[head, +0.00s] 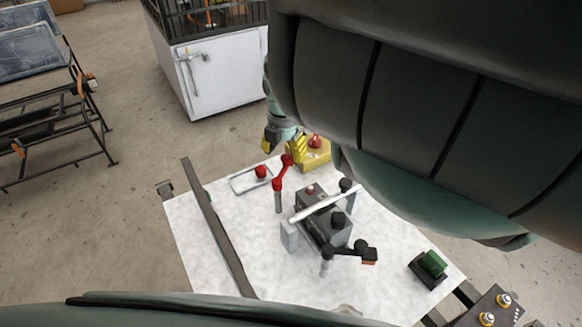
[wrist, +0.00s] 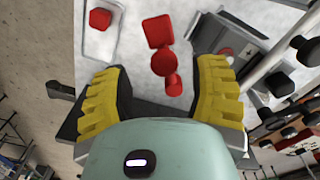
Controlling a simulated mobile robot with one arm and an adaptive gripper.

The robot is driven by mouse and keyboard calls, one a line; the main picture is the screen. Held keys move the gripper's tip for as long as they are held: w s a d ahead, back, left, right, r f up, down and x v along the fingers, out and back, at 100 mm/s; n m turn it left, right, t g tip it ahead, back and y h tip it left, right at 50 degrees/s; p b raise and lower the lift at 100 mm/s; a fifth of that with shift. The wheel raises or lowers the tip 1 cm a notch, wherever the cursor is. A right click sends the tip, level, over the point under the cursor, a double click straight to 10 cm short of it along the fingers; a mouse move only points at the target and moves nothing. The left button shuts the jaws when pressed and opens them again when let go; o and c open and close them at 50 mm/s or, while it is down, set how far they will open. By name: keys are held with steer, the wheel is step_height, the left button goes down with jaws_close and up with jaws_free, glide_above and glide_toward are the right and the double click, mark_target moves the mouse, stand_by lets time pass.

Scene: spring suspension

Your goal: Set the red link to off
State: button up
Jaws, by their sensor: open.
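The red link (head: 280,174) is a jointed red arm on a short grey post, near the back left of the white table. Its upper end lies close to my gripper (head: 284,150) in the head view. In the wrist view the red link (wrist: 162,60) shows as a square red end and rounder red parts, lying between my two yellow fingers (wrist: 163,72). The fingers are spread apart, and clear space shows on both sides of the link. I cannot tell how high the fingers are relative to it. No off marking is readable.
A red knob (head: 261,171) on a slotted plate stands left of the link. A yellow box with a red button (head: 315,142) is behind. A grey box (head: 324,217) with a white bar and black links is to the right. A dark rail (head: 217,232) crosses the table's left side.

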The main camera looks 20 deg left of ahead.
mark_target(287, 156)
steer(key=r, duration=0.3)
steer(key=shift+w+d+r, duration=0.1)
steer(key=shift+w+d, duration=0.2)
steer(key=shift+d, duration=0.05)
steer(key=shift+s+a+r, duration=0.15)
steer(key=shift+r, duration=1.2)
